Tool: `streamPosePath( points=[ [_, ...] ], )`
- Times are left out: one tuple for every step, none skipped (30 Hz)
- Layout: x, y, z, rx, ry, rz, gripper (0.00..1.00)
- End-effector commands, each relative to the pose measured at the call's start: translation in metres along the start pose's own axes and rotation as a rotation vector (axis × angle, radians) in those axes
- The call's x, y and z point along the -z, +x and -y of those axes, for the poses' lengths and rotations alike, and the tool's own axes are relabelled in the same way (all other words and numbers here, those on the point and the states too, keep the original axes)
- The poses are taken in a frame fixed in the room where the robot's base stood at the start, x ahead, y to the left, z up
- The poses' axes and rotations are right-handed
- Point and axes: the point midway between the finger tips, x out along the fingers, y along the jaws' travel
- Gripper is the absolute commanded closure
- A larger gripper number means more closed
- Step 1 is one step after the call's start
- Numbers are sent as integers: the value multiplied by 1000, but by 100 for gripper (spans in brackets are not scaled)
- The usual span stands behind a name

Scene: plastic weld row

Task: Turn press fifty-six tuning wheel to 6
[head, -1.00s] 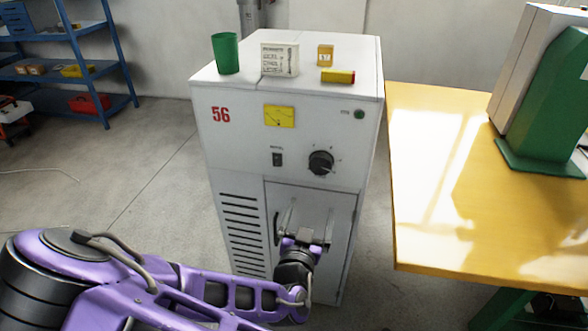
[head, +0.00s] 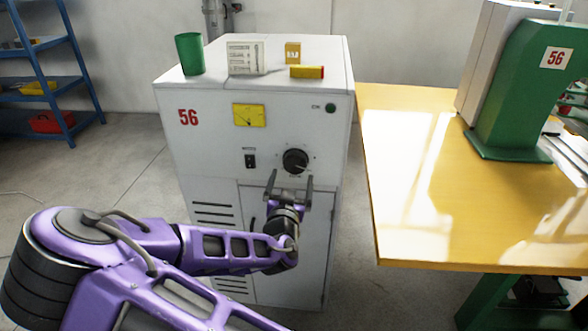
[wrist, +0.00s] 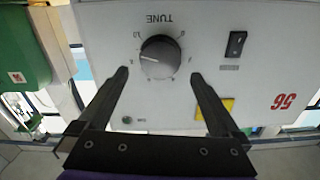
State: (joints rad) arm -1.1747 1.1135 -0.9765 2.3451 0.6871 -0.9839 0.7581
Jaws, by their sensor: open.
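The white press cabinet (head: 200,160) bears a red 56 on its front. Its black round tuning wheel (head: 295,160) sits at the upper right of the front, with small scale marks around it. My gripper (head: 290,180) is open and empty, just below the wheel in the head view. In the wrist view the two fingers (wrist: 160,75) point toward the panel on either side of the wheel, apart from it.
A green cup (head: 190,54) and small boxes stand on the cabinet top. A yellow table (head: 420,200) with a green machine (head: 520,90) is close on the right.

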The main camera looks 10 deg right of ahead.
Motion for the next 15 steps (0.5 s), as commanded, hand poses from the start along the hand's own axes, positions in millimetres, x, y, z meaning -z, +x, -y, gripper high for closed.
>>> streamPosePath(
  points=[
    [0, 11, -1, -1, 0, -3, 0],
    [0, 17, -1, -2, -1, -2, 0],
    [0, 24, 0, -1, -1, -2, 0],
    [0, 29, -1, -2, -1, -2, 0],
    [0, 34, -1, -1, -1, -2, 0],
    [-1, 39, 0, -1, 0, -1, 0],
    [-1, 42, 0, -1, 0, 0, 0],
    [-1, 46, 0, -1, 0, 0, 0],
    [0, 49, 0, -1, 0, -1, 0],
    [0, 51, 0, 0, 1, -1, 0],
    [0, 53, 0, 0, 1, -1, 0],
    [0, 55, 0, 0, 1, -1, 0],
    [0, 56, 0, 0, 1, -1, 0],
    [0, 57, 0, 0, 0, 0, 0],
    [0, 57, 0, 0, 0, 0, 0]
  ],
)
